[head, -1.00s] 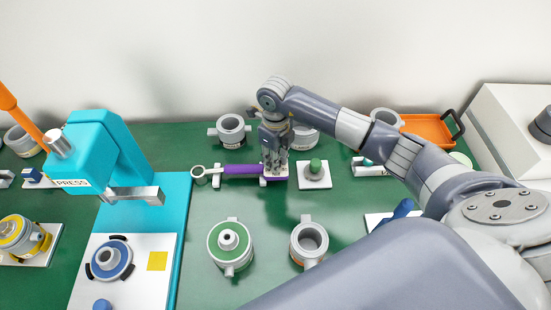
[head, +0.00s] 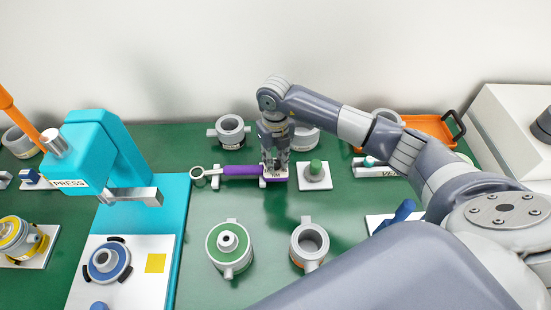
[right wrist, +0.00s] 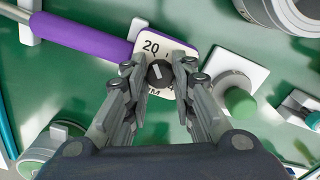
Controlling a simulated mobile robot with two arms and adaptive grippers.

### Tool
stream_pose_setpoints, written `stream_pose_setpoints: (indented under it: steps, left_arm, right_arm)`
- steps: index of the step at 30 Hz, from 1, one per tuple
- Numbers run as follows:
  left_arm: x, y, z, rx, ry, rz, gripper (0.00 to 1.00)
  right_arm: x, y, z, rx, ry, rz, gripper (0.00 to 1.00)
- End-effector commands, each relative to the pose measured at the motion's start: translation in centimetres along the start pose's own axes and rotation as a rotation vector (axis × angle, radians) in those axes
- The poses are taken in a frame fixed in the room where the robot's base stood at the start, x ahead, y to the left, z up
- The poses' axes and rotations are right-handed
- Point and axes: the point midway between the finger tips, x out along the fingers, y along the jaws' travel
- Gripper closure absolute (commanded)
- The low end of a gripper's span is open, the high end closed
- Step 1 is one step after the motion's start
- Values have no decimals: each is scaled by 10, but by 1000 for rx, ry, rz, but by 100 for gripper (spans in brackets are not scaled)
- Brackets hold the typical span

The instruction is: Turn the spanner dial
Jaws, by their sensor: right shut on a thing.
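The spanner (head: 240,170) has a purple handle and a grey ring end at the left. It lies level on small grey supports on the green table. Its white dial plate (right wrist: 181,50) is at the handle's right end, with "20" and "NM" partly readable. A dark round dial knob (right wrist: 159,73) with a white mark sits on the plate. My right gripper (right wrist: 159,75) points down over the plate and is shut on the knob, one finger on each side. In the head view my right gripper (head: 274,172) hides most of the dial. My left gripper is not in view.
A white block with a green knob (head: 315,172) stands close right of the dial. Grey ring parts (head: 230,131) stand behind, and a green-topped part (head: 229,245) in front. The teal press (head: 118,150) is at left, an orange tray (head: 428,128) at back right.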

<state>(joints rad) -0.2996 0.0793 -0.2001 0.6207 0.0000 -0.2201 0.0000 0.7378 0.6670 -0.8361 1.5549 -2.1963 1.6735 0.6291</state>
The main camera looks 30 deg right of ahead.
Motion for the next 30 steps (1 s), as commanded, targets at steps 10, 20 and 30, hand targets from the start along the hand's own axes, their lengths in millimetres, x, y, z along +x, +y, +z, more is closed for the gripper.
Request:
stream_pose_setpoints:
  steps: [10,20,30]
  left_arm:
    - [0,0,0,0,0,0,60]
    - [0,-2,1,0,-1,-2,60]
    - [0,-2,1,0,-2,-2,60]
  right_arm:
    - [-1,0,1,-1,-2,1,63]
    - [0,0,0,-1,-1,0,56]
    - [-44,-1,2,-1,-7,0,56]
